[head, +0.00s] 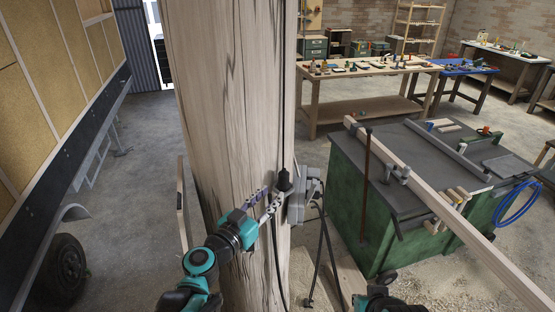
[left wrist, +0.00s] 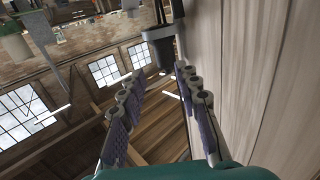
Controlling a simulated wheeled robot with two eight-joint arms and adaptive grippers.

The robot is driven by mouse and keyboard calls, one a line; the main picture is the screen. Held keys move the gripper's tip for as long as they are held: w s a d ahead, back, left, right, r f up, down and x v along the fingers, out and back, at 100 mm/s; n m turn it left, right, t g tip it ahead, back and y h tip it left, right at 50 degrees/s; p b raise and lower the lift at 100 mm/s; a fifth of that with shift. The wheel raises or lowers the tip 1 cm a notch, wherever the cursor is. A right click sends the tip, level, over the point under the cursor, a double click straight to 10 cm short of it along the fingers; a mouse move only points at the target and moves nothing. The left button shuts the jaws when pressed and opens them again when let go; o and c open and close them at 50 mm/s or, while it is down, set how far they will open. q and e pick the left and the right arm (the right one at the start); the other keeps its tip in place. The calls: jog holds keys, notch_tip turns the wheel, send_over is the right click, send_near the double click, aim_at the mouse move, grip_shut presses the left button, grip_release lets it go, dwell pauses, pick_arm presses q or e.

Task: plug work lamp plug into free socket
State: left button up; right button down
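A black plug-like piece (head: 284,181) is at the right edge of the thick wooden post, with a dark cable running up from it. Right beside it is a grey socket box (head: 297,207). I cannot tell whether this piece sits in a socket. My left gripper (head: 277,197) is in front of the post, its fingertips close to the black piece and the box. In the left wrist view its two fingers (left wrist: 161,75) are apart with nothing visible between them. A grey and black fitting (left wrist: 160,35) shows just beyond the fingertips. My right gripper's fingers are not visible.
The wooden post (head: 225,100) fills the middle. A green cart (head: 350,205) with a grey top, a long timber beam (head: 435,200) and a coiled blue hose (head: 514,204) stands right. A workbench (head: 370,70) is behind. The trailer wall (head: 50,70) is left.

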aim_at(281, 180)
pick_arm(q)
jog(key=x, duration=0.8)
jog(key=shift+w+a, duration=0.25)
jog(key=shift+a, duration=0.1)
jog(key=shift+s+r, duration=0.1)
grip_shut()
